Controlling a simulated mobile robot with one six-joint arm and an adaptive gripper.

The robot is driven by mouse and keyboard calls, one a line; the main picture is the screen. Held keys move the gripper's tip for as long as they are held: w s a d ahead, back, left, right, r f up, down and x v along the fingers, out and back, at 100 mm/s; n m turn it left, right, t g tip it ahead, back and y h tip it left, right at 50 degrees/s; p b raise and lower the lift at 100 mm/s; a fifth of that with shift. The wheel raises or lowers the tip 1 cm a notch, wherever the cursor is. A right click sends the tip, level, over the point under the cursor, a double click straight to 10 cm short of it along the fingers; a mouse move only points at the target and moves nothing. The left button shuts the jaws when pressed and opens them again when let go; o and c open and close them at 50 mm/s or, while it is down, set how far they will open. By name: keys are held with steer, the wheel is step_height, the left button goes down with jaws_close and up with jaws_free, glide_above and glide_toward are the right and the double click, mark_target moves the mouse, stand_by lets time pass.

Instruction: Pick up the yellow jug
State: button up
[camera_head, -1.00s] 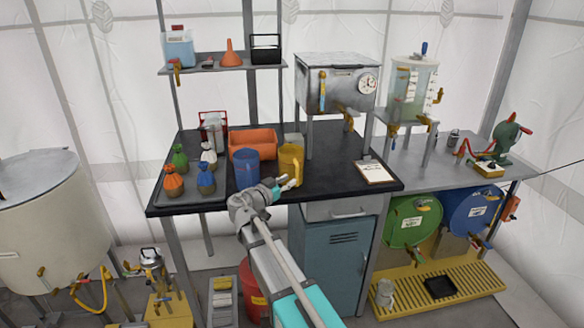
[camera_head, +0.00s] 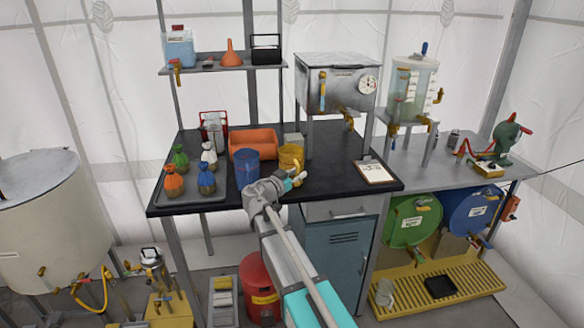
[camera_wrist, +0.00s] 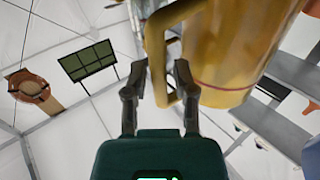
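The yellow jug (camera_head: 290,156) stands upright on the black worktop (camera_head: 335,182), right of a blue cup-like container (camera_head: 246,168). Its handle faces the front right, towards my gripper (camera_head: 290,183), which partly covers its lower part. In the wrist view the jug (camera_wrist: 235,45) fills the upper right, and its handle (camera_wrist: 160,90) reaches down between the two fingers. My gripper (camera_wrist: 158,72) is open, with a finger on either side of the handle. The right finger looks very close to the handle; I cannot tell whether it touches.
An orange bin (camera_head: 252,139) stands behind the blue container. A metal box on legs (camera_head: 337,85) stands behind right. A clipboard (camera_head: 374,172) lies to the right, with bare worktop between it and the jug.

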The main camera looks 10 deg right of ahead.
stand_by(0.4)
jaws_close()
steer(key=shift+r, duration=0.1)
stand_by(0.3)
step_height(320, 180, up, 3)
steer(key=p, duration=0.2)
steer(key=shift+f+p, duration=0.2)
steer(key=shift+p, duration=0.2)
steer(key=s+a+r+p, duration=0.1)
steer(key=s+r+p, duration=0.9)
steer(key=s, duration=0.4)
steer(key=shift+a, duration=0.4)
steer(key=shift+r, duration=0.1)
steer(key=shift+r, duration=0.1)
